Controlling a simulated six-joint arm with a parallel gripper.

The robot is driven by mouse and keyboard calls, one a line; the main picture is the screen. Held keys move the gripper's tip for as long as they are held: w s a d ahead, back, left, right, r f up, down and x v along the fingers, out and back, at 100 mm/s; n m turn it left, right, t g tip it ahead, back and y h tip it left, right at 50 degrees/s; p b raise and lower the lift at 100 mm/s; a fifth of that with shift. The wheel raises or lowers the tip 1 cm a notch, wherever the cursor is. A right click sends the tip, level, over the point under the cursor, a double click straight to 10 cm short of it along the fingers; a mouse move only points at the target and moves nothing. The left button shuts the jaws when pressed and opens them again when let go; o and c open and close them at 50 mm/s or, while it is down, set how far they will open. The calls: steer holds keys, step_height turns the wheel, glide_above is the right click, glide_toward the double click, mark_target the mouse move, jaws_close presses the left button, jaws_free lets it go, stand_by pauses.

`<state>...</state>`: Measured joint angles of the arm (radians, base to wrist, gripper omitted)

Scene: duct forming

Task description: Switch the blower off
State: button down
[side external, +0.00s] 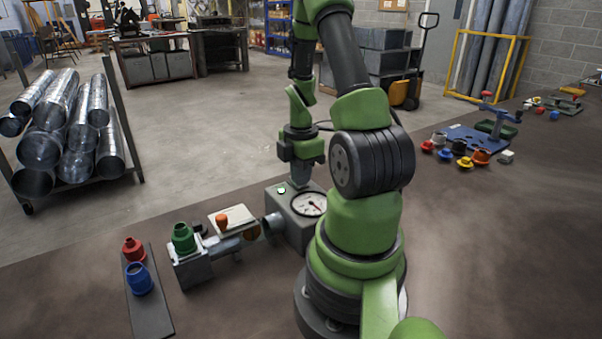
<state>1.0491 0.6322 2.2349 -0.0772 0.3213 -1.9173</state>
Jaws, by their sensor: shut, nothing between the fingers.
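The blower appears to be the grey box (285,215) on the bench, with a round white dial (309,204) and a small green button or lamp (282,190) on its top. The dial's needle is visible, but its reading is too small to tell. My gripper (299,182) points down over the back of the box top, to the right of the green button. It is shut and empty. Whether its tip touches the box, I cannot tell. My arm hides the right part of the box.
Left of the box, a short pipe run carries an orange knob (222,221) and a green fitting (183,238). Red (134,250) and blue (139,279) fittings stand on a dark strip (151,312). Several coloured fittings and a blue fixture (470,138) lie at right.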

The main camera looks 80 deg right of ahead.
steer(key=shift+w+d+r, duration=0.35)
steer(key=shift+w+d, duration=0.1)
steer(key=shift+d, duration=0.05)
step_height(320, 180, up, 14)
steer(key=s+a, duration=0.1)
steer(key=shift+s+a, duration=0.35)
steer(key=shift+f, duration=0.1)
stand_by(0.5)
